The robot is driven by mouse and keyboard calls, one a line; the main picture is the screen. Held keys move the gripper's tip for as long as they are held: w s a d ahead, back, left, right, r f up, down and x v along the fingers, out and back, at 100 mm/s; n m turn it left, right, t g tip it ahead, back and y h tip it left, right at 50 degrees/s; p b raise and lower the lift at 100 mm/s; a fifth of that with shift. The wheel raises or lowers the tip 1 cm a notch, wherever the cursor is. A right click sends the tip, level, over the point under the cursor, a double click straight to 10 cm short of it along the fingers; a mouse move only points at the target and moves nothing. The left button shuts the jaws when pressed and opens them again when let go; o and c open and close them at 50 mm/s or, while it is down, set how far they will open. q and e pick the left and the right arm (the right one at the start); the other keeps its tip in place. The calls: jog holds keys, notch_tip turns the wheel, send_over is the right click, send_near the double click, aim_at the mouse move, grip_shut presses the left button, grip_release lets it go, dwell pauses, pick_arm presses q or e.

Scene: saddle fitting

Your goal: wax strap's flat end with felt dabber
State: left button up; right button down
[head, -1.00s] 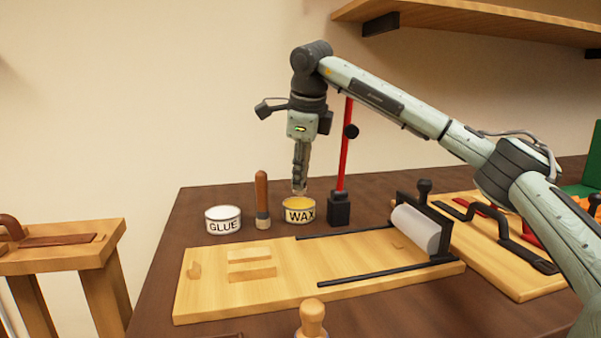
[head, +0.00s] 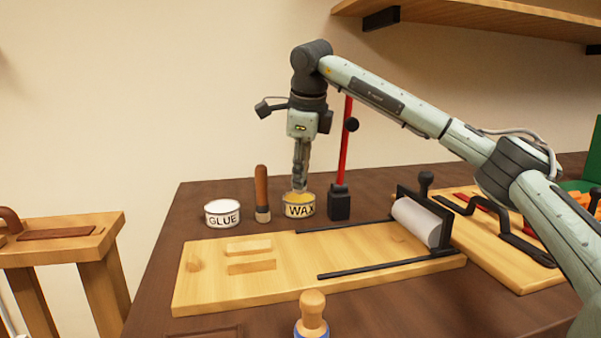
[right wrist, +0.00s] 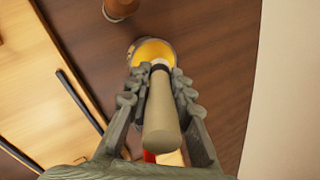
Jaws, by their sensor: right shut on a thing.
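My right gripper (head: 299,180) points straight down above the open wax tin (head: 299,211). It is shut on the felt dabber, whose pale handle (right wrist: 163,120) shows between the fingers in the right wrist view. The dabber's lower end reaches down to the yellow wax (right wrist: 152,50); the exact contact is hard to see. In the head view the fingers hide most of the dabber. A brown strap (head: 57,234) lies flat on a wooden stand at the far left, with its left part curling up. My left gripper is not in view.
A glue tin (head: 222,214) and a wooden-handled brush-like tool (head: 262,190) stand left of the wax. A red post on a black base (head: 340,207) stands close on its right. A wooden board (head: 215,295) with a white roller (head: 416,221) lies in front.

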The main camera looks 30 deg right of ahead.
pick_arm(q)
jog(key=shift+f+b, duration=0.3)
pick_arm(e)
jog(key=shift+f, duration=0.55)
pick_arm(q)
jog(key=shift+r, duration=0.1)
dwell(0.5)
pick_arm(e)
jog(key=shift+r+p, duration=1.15)
jog(key=shift+r, duration=0.1)
jog(key=shift+r+p, duration=1.05)
jog(key=shift+r, duration=0.15)
jog(key=shift+r+p, duration=0.55)
jog(key=shift+r, duration=0.1)
pick_arm(q)
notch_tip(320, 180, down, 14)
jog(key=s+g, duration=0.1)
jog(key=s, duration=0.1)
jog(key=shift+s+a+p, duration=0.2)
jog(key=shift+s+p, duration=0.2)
jog(key=shift+p, duration=0.05)
pick_arm(e)
jog(key=shift+r, duration=0.45)
